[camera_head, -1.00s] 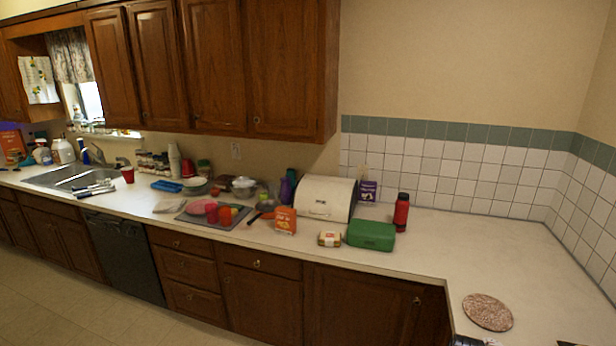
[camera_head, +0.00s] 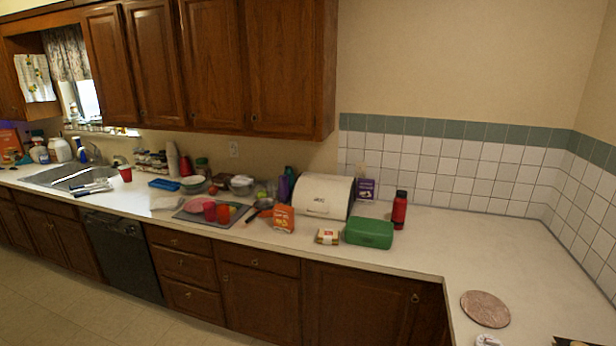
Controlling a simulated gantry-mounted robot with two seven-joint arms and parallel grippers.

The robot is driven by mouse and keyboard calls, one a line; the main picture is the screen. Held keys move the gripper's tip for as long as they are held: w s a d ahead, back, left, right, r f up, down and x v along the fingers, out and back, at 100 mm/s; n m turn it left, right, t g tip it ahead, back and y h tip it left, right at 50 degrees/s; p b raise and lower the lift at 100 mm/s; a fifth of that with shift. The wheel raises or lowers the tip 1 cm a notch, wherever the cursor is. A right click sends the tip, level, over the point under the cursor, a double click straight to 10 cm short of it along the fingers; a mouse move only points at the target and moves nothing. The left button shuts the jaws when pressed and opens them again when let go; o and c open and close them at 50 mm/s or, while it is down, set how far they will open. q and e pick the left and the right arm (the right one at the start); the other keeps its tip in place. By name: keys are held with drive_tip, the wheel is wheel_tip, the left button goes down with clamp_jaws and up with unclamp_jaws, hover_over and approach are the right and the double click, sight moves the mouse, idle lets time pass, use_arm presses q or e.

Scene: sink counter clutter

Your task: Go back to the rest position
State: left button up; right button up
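Neither of my grippers shows in the head view, and no part of my arms can be made out. The task names no object. The view takes in a long, pale counter (camera_head: 440,240) with a sink (camera_head: 65,177) at the far left and a corner at the right.
A green box (camera_head: 369,233), red bottle (camera_head: 399,210), white bread box (camera_head: 323,196), orange box (camera_head: 283,218) and small carton (camera_head: 327,236) stand mid-counter. Dishes and cups crowd a tray (camera_head: 191,216) to their left. A round speckled board (camera_head: 485,309) lies at right. The right counter is mostly clear.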

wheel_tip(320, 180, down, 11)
drive_tip(key=b, duration=0.9)
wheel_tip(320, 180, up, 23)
drive_tip(key=p, duration=2.2)
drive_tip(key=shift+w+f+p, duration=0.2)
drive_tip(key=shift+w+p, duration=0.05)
drive_tip(key=shift+p, duration=0.1)
